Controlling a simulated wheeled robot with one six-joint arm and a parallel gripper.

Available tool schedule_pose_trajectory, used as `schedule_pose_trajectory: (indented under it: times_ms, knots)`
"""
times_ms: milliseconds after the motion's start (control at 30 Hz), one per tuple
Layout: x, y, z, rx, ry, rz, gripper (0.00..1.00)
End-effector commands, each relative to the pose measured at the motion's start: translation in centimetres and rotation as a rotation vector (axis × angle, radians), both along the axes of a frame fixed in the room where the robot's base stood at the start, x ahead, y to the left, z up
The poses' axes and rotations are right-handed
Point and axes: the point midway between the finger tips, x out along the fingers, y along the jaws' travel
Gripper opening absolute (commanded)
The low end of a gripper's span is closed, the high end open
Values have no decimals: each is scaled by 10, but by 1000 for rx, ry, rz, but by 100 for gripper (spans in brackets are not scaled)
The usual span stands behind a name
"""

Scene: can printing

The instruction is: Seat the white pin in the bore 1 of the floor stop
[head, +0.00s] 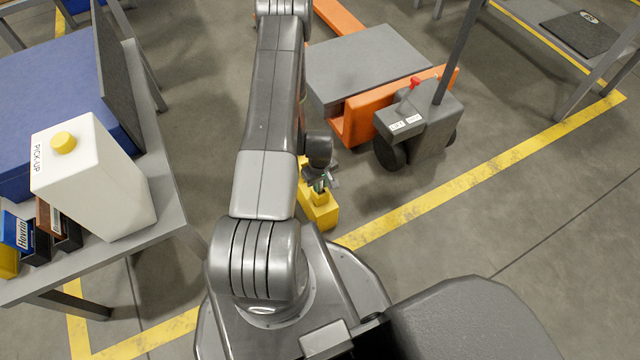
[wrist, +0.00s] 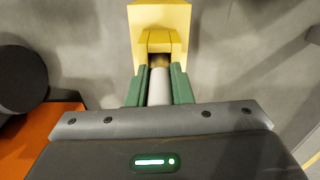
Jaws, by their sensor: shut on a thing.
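The yellow floor stop (head: 320,214) stands on the floor just past my base in the head view. In the wrist view the floor stop (wrist: 160,18) is at the top centre, with a raised yellow block facing me. The white pin (wrist: 160,88) lies between the green fingers of my gripper (wrist: 160,80), which is shut on it. The pin's far end is at a darker patch on the block, close to it; I cannot tell whether it is inside a bore. In the head view my gripper (head: 319,184) is right over the floor stop, and the pin is not distinguishable.
An orange pallet truck (head: 390,105) with a grey load (head: 365,62) stands beyond the floor stop. A yellow floor line (head: 480,172) runs to the right over clear floor.

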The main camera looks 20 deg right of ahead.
Motion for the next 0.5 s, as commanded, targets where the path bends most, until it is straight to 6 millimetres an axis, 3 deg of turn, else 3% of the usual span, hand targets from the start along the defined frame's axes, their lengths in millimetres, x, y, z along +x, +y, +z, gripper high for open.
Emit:
schedule_pose_trajectory:
  times_ms: [267,300,400,500]
  knots:
    - [0,0,-3,-1,-1,0,0]
    - [0,0,-2,-1,-1,0,26]
    - [0,0,-1,0,-1,0,41]
    - [0,0,-1,0,-1,0,41]
